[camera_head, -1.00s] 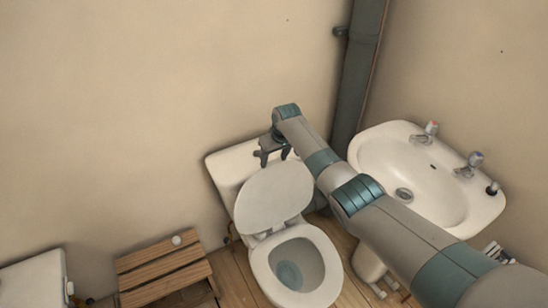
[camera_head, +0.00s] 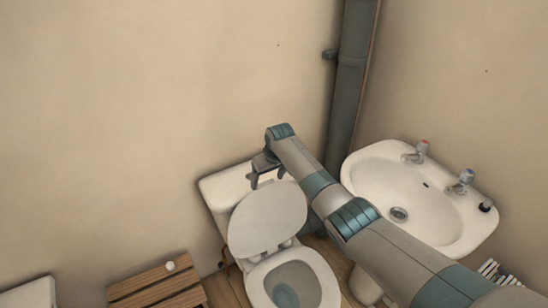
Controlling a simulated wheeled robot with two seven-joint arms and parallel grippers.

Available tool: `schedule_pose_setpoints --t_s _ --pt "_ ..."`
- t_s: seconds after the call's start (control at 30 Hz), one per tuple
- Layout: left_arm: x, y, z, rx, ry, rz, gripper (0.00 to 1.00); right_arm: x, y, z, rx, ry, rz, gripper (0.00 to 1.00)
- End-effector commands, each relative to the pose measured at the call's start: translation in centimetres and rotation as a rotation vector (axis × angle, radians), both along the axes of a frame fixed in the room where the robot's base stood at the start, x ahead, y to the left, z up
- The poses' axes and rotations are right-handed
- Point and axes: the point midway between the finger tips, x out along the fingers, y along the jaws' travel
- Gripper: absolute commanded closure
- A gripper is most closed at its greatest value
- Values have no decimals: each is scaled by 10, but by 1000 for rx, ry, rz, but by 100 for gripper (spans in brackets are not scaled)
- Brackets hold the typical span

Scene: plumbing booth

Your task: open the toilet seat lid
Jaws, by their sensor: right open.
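The toilet (camera_head: 290,288) stands below the middle of the head view, with its bowl opening showing. Its lid (camera_head: 266,219) is raised and leans back toward the cistern (camera_head: 220,188). My right gripper (camera_head: 267,181) is over the cistern, by the top edge of the lid. Its fingers are apart and hold nothing. I cannot tell whether a finger touches the lid. My right arm covers the area right of the lid. My left gripper is not in view.
A white sink (camera_head: 415,200) with two taps is on the right, close to my right arm. A grey-green pipe (camera_head: 350,90) runs up the wall corner. A slatted wooden stool (camera_head: 158,288) and a white box-like thing (camera_head: 30,294) are at the lower left.

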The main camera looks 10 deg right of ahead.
Motion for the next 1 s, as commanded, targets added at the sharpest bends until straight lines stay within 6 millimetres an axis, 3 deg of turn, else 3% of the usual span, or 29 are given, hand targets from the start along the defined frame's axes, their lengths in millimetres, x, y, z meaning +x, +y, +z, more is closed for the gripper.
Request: schedule_pose_setpoints --t_s 0.37,0.8,1.0 --pt "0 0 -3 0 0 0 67 -14 -6 44 -1 -5 0 27" --pt "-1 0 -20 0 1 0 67 -38 -14 121 0 -6 0 27" --pt "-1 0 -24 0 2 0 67 -46 -18 146 0 -4 -2 27"
